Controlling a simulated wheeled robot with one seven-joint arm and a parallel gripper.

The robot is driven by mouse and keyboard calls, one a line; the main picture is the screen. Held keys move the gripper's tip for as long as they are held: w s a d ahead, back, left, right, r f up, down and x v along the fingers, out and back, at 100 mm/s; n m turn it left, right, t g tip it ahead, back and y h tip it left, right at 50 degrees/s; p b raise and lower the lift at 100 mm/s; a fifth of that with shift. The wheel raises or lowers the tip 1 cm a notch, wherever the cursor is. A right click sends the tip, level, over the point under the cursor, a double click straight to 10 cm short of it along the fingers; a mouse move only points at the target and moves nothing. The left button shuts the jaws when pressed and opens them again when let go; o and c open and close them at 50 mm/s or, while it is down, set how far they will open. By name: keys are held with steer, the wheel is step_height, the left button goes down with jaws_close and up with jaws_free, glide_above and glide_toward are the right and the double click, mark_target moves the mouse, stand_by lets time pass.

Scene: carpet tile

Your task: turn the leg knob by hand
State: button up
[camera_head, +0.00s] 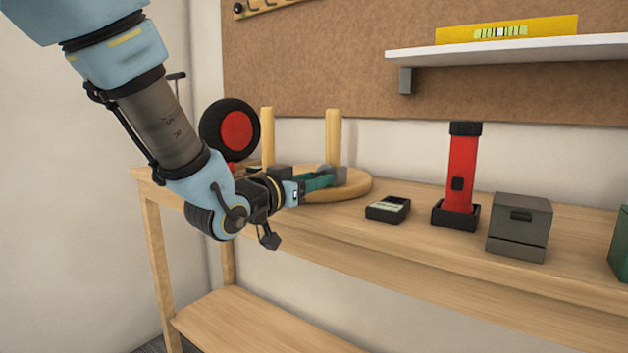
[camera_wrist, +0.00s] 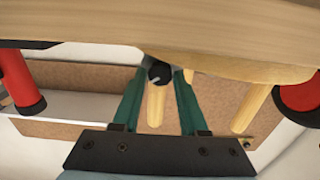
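A wooden stool lies upside down on the workbench, its round seat (camera_head: 350,187) down and its legs (camera_head: 333,135) up. In the wrist view, a black knob (camera_wrist: 160,73) with a pale mark shows in front of a leg (camera_wrist: 156,105). My gripper (camera_head: 335,177) reaches level over the seat from the left. In the wrist view, the green fingers of my gripper (camera_wrist: 161,76) stand on both sides of the knob, very near it. I cannot tell whether they touch it. In the head view, the fingers and a grey part hide the knob.
On the bench (camera_head: 400,248) stand a black meter (camera_head: 388,208), a red flashlight (camera_head: 461,175) and a grey box (camera_head: 519,227). A black wheel with a red hub (camera_head: 235,130) is behind my forearm. A shelf (camera_head: 510,50) holds a yellow level (camera_head: 505,30).

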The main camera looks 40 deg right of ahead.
jaws_close()
steer(key=shift+f+m+b, duration=0.1)
steer(key=shift+m+b, duration=0.3)
steer(key=shift+b, duration=0.15)
steer(key=m+b, duration=0.2)
steer(key=shift+f+b, duration=0.1)
steer(key=shift+b, duration=0.3)
steer(key=shift+m+b, duration=1.4)
steer(key=shift+m, duration=0.3)
steer(key=shift+o, duration=2.4)
jaws_free()
steer(key=shift+s+a+r, duration=0.1)
steer(key=shift+r, duration=0.1)
